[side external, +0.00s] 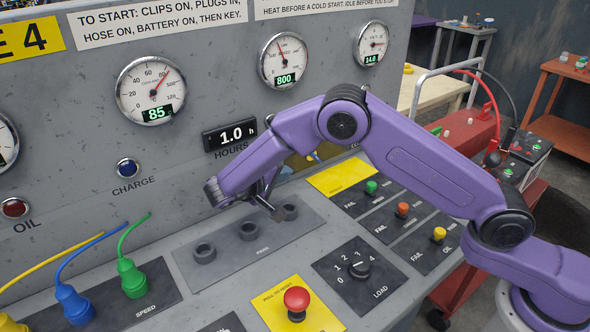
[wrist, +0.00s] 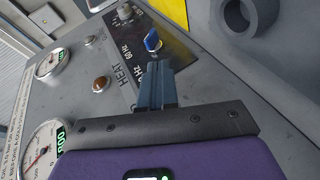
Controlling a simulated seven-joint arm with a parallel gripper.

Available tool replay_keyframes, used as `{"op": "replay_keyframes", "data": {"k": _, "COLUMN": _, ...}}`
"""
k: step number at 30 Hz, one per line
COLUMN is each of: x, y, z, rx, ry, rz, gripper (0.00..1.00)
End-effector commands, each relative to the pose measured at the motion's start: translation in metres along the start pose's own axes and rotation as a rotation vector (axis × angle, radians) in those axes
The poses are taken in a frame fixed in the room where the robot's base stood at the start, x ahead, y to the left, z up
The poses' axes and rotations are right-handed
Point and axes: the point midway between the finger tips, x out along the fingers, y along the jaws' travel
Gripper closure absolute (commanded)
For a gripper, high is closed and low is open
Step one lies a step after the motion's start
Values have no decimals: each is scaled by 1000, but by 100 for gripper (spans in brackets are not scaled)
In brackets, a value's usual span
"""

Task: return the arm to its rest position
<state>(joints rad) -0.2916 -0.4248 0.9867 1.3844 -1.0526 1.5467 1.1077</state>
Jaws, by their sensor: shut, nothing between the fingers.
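My purple arm reaches from the right over the control panel, bent at a raised elbow. My gripper (side external: 272,208) is low over the grey parking plate (side external: 226,262), near its right end. I cannot tell in the side view whether it touches anything. In the wrist view my gripper's fingers (wrist: 155,82) are together with nothing between them. A blue switch knob (wrist: 152,40) by the 50 Hz and 60 Hz marks appears just beyond the fingertips.
Round parking sockets (side external: 204,252) stand up from the plate. Blue (side external: 74,304) and green (side external: 132,279) plugs with cables are at left. The upright gauge panel rises behind.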

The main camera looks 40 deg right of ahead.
Motion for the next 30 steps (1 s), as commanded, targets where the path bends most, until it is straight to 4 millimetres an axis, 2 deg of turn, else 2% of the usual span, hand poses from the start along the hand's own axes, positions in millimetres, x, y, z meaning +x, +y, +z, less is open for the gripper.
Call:
{"op": "replay_keyframes", "data": {"k": 3, "x": -22, "y": 0, "z": 0, "rx": 0, "ry": 2, "rz": -1, "gripper": 100}}
{"op": "replay_keyframes", "data": {"k": 9, "x": -42, "y": 0, "z": 0, "rx": 1, "ry": 0, "rz": 0, "gripper": 100}}
{"op": "replay_keyframes", "data": {"k": 16, "x": -47, "y": 1, "z": 1, "rx": -4, "ry": -2, "rz": -4, "gripper": 100}}
{"op": "replay_keyframes", "data": {"k": 20, "x": -48, "y": 9, "z": 7, "rx": -45, "ry": -9, "rz": -51, "gripper": 100}}
{"op": "replay_keyframes", "data": {"k": 26, "x": -51, "y": 35, "z": 41, "rx": -202, "ry": -21, "rz": -235, "gripper": 100}}
{"op": "replay_keyframes", "data": {"k": 30, "x": -52, "y": 54, "z": 76, "rx": -326, "ry": -14, "rz": -382, "gripper": 100}}
